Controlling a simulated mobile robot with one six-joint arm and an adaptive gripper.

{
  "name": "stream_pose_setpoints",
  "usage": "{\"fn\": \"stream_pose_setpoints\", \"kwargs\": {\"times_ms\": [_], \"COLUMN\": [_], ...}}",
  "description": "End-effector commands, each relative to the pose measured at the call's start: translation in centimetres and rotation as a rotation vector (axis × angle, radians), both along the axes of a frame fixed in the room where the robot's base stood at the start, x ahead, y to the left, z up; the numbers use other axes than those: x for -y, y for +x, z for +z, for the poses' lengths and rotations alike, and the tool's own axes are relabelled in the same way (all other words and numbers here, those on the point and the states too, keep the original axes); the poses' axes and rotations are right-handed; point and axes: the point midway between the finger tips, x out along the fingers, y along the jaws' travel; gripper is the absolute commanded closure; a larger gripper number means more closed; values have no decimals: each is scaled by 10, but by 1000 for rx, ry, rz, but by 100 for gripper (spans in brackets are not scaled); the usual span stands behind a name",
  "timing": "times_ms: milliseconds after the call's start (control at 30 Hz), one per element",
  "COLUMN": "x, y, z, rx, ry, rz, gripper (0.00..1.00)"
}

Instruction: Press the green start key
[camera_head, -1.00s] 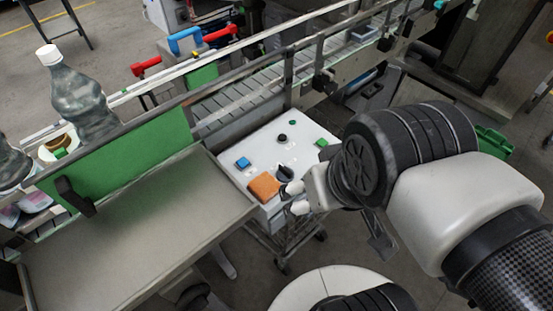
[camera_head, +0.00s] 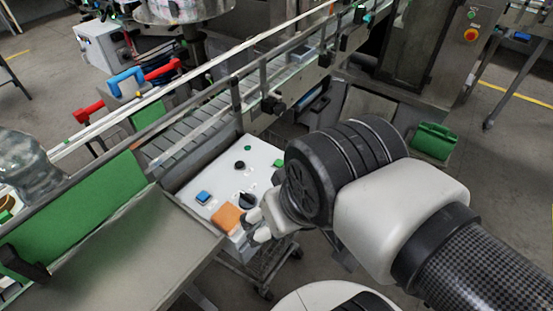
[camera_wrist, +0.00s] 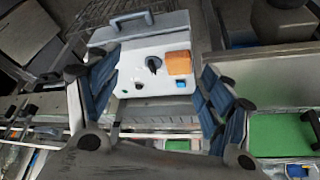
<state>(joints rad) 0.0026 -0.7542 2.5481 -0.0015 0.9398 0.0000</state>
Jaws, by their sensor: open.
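A white control box (camera_head: 220,180) stands below the conveyor. On its top are a green square key (camera_head: 279,163) at the right edge, a small green round button (camera_head: 247,148), a black button (camera_head: 239,165), a blue key (camera_head: 203,197) and a black knob (camera_head: 247,200). An orange block (camera_head: 228,217) lies at the near corner. My gripper (camera_head: 258,225) is open beside this corner, right of the orange block. The wrist view shows the box (camera_wrist: 135,55) between the spread fingers (camera_wrist: 161,62), with the knob (camera_wrist: 153,64) and orange block (camera_wrist: 179,62). The left finger may hide the green square key there.
The conveyor (camera_head: 180,135) with metal rails runs behind the box. A grey metal table (camera_head: 120,255) lies left of it, with a green plate (camera_head: 75,220) and a bottle (camera_head: 28,165) beyond. A green bin (camera_head: 434,141) and a machine panel (camera_head: 470,25) are at right.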

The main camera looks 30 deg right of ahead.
Motion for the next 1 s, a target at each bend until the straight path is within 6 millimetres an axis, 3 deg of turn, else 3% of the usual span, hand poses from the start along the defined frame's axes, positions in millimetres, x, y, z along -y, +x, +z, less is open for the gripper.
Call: {"fn": "stream_pose_setpoints", "kwargs": {"times_ms": [67, 1000], "x": [0, 0], "y": [0, 0], "z": [0, 0], "rx": [0, 0], "ry": [0, 0], "rz": [0, 0], "gripper": [27, 90]}}
